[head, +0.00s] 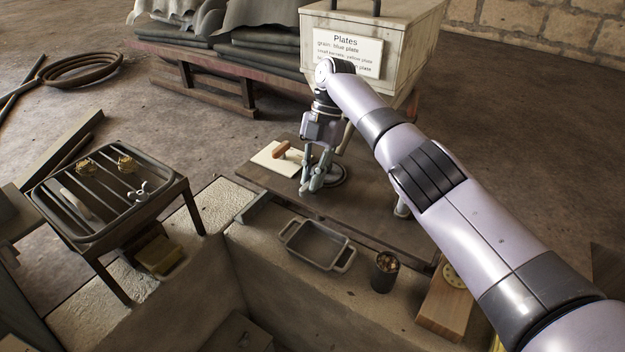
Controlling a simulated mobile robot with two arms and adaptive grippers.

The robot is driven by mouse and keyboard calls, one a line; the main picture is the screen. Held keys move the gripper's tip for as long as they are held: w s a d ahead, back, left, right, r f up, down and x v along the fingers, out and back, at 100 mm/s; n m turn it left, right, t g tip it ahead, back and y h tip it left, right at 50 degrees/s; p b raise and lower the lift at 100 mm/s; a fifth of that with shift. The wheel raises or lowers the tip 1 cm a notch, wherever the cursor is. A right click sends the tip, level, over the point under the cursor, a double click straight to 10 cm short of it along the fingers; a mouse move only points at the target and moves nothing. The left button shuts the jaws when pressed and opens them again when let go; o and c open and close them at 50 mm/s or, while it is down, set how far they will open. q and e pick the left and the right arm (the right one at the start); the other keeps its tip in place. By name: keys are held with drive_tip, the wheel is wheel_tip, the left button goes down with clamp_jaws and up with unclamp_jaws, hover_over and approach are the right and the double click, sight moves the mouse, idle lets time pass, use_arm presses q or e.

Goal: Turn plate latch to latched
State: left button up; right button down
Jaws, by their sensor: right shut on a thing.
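My right gripper (312,186) points down at the low dark wooden board (373,220) in the middle. Its fingers are shut on a small part low over the board, beside a dark round piece (340,174). The part appears to be the plate latch, but the fingers hide most of it, and I cannot tell its turn position. Left of the gripper lies a pale flat plate (264,160) with an orange-brown handle (284,149). My left gripper is not in view.
A pale crate (390,54) with a "Plates" sign (346,50) stands behind. In front are a metal tray (290,234), a dark cup (384,273) and a wooden block (446,305). A slatted metal stand (183,190) is at left.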

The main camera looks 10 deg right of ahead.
idle(0.3)
drive_tip(key=c, duration=1.6)
unclamp_jaws()
wheel_tip(320, 180, up, 10)
